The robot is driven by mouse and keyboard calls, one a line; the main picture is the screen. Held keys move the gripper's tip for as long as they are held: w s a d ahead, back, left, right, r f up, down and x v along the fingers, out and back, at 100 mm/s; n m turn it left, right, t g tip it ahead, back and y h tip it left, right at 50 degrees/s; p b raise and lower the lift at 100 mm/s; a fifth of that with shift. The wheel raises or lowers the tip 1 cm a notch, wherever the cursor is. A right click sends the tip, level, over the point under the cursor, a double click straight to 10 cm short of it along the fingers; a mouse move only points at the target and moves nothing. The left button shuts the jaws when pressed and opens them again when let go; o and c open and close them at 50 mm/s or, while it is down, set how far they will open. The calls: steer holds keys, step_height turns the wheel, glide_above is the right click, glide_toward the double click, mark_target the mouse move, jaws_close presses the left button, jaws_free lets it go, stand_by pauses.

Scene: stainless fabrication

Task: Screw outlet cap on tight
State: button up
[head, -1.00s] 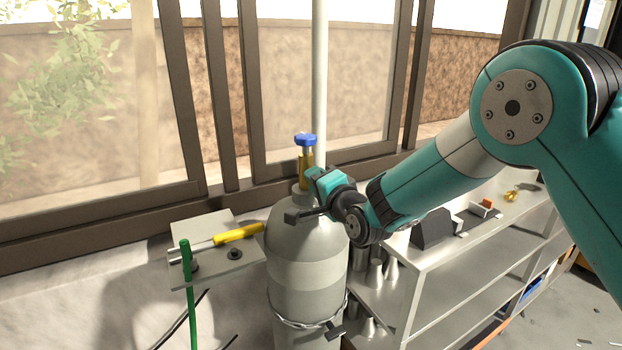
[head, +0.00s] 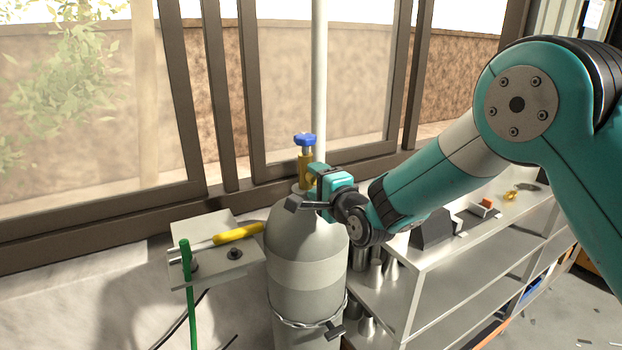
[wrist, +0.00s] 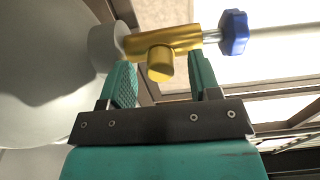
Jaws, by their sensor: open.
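A grey gas cylinder (head: 305,265) stands upright with a brass valve (head: 304,168) on top and a blue handwheel (head: 305,139) above it. In the wrist view the brass valve (wrist: 178,40) runs sideways from the cylinder neck to the blue handwheel (wrist: 234,32). A round brass outlet cap (wrist: 160,65) sticks out toward my wrist camera; its thread is not visible. My gripper (wrist: 162,70) is open, with one finger on each side of the cap and gaps showing. In the head view my gripper (head: 314,178) is beside the valve and partly hides it.
A metal shelf unit (head: 440,250) with dark and metal items stands right of the cylinder. A small plate (head: 205,232) with a yellow-handled tool (head: 238,233) and a green rod (head: 188,290) are at left. A chain (head: 300,322) rings the cylinder. Windows stand behind.

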steer(key=s+d+f+n+g+h+b, duration=0.1)
steer(key=s+d+n+g, duration=0.4)
steer(key=s, duration=0.8)
steer(key=s+d+f+n+g+h+b, duration=0.1)
steer(key=s+d+n+g+h+b, duration=0.2)
steer(key=s+d+n, duration=0.4)
steer(key=s+d+f+n+g+h+b, duration=0.1)
steer(key=s+d+n+g, duration=0.5)
steer(key=s, duration=1.2)
steer(key=d+f+g+b, duration=0.1)
steer(key=b, duration=0.1)
steer(key=shift+s+h+b, duration=0.35)
steer(key=shift+h, duration=0.05)
steer(key=shift+d, duration=0.1)
